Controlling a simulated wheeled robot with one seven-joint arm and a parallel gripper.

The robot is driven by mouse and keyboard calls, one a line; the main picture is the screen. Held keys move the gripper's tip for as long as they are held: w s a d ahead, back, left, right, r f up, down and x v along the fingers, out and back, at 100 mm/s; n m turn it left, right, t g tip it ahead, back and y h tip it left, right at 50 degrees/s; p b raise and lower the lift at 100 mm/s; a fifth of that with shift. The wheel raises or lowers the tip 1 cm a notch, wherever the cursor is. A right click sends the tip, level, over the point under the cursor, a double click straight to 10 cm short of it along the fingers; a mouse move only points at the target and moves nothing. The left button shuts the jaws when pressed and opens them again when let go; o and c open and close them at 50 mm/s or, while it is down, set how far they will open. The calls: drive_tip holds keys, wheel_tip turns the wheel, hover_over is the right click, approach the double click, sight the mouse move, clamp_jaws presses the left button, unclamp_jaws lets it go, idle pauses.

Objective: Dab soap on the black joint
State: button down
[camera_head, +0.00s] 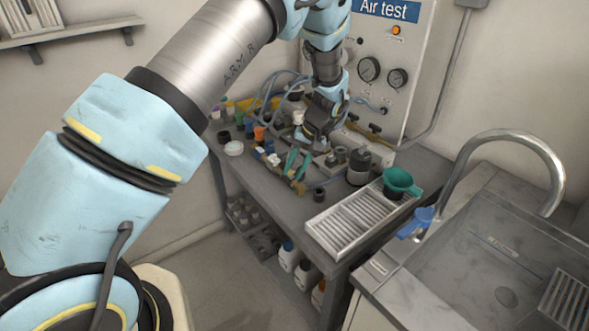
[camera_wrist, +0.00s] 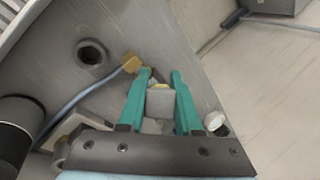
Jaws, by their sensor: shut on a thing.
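My gripper (camera_wrist: 160,80) points down over the bench, and its two green fingers are shut on a small grey block (camera_wrist: 160,103). A yellowish bit shows beyond the block near the fingertips; I cannot tell whether it is part of it. In the head view my gripper (camera_head: 297,168) is low over the crowded bench top, and what it holds is too small to make out. A dark round fitting with an open centre (camera_wrist: 91,54) lies ahead and left of the fingers, apart from them. I cannot tell whether it is the black joint. No soap is identifiable.
The grey bench (camera_head: 330,192) carries several small bottles and fittings, a white round dish (camera_head: 234,148), a slatted metal tray (camera_head: 350,225) and a green funnel (camera_head: 400,184). The Air test panel (camera_head: 375,75) stands behind. A sink (camera_head: 470,270) is at the right.

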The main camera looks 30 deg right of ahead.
idle(0.4)
drive_tip(key=shift+r+p, duration=1.95)
drive_tip(key=shift+r, duration=1.55)
drive_tip(key=shift+a+f, duration=0.1)
